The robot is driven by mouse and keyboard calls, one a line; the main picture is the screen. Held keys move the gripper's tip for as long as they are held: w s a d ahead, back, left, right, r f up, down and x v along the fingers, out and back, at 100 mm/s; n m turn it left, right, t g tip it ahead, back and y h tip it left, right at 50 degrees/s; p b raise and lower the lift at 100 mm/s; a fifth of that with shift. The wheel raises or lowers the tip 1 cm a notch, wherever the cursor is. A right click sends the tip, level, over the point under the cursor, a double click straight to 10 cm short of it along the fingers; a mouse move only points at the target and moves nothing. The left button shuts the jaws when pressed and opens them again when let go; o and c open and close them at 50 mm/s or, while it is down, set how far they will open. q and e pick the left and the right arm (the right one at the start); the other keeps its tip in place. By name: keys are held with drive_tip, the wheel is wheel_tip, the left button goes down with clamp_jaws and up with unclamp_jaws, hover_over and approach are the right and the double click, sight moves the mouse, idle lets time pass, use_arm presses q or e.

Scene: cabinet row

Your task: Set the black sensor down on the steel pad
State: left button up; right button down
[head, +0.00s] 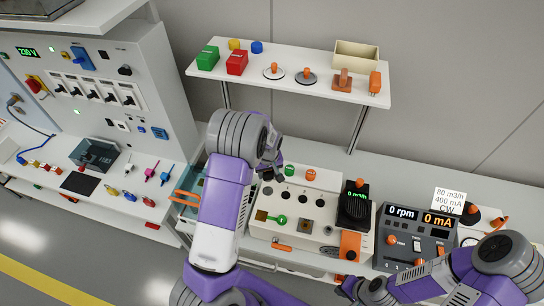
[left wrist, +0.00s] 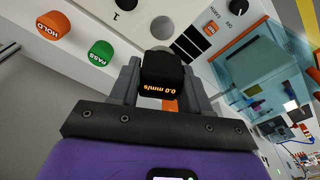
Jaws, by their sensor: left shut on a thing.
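My left gripper (left wrist: 160,80) is shut on the black sensor (left wrist: 162,70), a small dark block whose display reads 0.0 mm/s in the left wrist view. In the head view my left gripper (head: 272,160) is over the back left of the cream console (head: 285,240), and my arm hides most of what it holds.
An orange HOLD button (left wrist: 52,25) and a green PASS button (left wrist: 100,53) are near the held sensor. A black meter (head: 355,200) and a grey rpm/mA unit (head: 412,240) stand to the right. A white shelf (head: 320,85) with several parts is behind.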

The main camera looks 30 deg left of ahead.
use_arm(q)
drive_tip(key=shift+w+a, duration=0.1)
drive_tip(key=shift+f+b, duration=0.5)
drive_tip(key=shift+f, duration=0.1)
wheel_tip(320, 180, down, 3)
drive_tip(key=shift+f+b, duration=0.1)
drive_tip(key=shift+b, duration=0.95)
drive_tip(key=shift+f+b, duration=1.95)
drive_tip(key=shift+f, duration=0.5)
drive_tip(key=shift+f+b, duration=0.2)
drive_tip(key=shift+b, duration=0.15)
drive_tip(key=o, duration=1.2)
